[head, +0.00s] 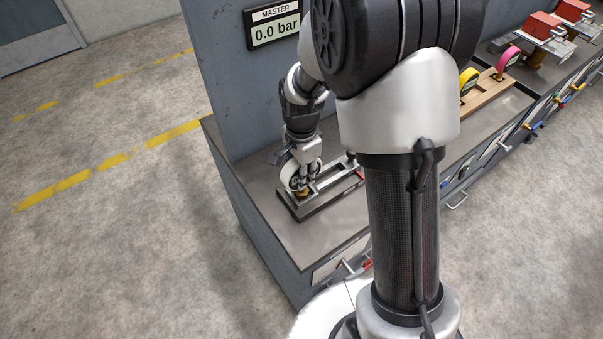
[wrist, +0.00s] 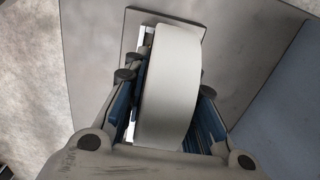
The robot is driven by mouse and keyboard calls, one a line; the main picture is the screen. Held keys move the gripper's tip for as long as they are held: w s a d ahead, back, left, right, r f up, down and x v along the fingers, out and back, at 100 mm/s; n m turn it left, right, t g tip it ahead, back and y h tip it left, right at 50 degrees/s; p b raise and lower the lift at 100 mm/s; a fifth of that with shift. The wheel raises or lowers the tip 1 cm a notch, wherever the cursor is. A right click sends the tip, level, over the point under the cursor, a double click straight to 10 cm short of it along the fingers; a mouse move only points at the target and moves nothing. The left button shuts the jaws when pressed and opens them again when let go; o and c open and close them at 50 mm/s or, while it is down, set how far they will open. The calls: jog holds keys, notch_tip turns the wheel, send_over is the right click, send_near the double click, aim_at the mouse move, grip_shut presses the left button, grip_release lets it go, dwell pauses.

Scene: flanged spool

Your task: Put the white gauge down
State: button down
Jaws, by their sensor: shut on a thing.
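The white gauge (wrist: 168,88) is between the fingers of my gripper (wrist: 165,85) in the wrist view, its pale round rim facing the camera. In the head view the white gauge (head: 291,178) is at the left end of a dark metal rack (head: 311,207) on the bench. My gripper (head: 302,176) is shut on it from above. A brass-coloured part shows under the gauge at the rack. I cannot tell whether the gauge rests in the rack or is held just above it.
The grey bench top (head: 314,238) is clear in front of the rack. A display (head: 275,29) reading 0.0 bar hangs on the panel behind. A yellow gauge (head: 468,80) and a pink gauge (head: 508,60) stand in a wooden rack to the right. My arm hides the middle.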

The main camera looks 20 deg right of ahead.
jog(key=shift+f, duration=0.1)
jog(key=c, duration=1.3)
grip_release()
notch_tip(320, 180, up, 12)
jog(key=p, duration=0.3)
jog(key=s+r+n+t, duration=0.2)
jog(key=s+r+n, duration=0.4)
jog(key=s+r, duration=0.35)
jog(key=s+r+n+t, duration=0.1)
jog(key=s+n, duration=0.1)
jog(key=s, duration=0.2)
jog(key=s+r+n, duration=0.1)
jog(key=s+n, duration=0.2)
jog(key=s, duration=0.1)
jog(key=s+r+n+t, duration=0.1)
jog(key=s+n, duration=0.2)
jog(key=s, duration=0.1)
jog(key=shift+r+t, duration=0.3)
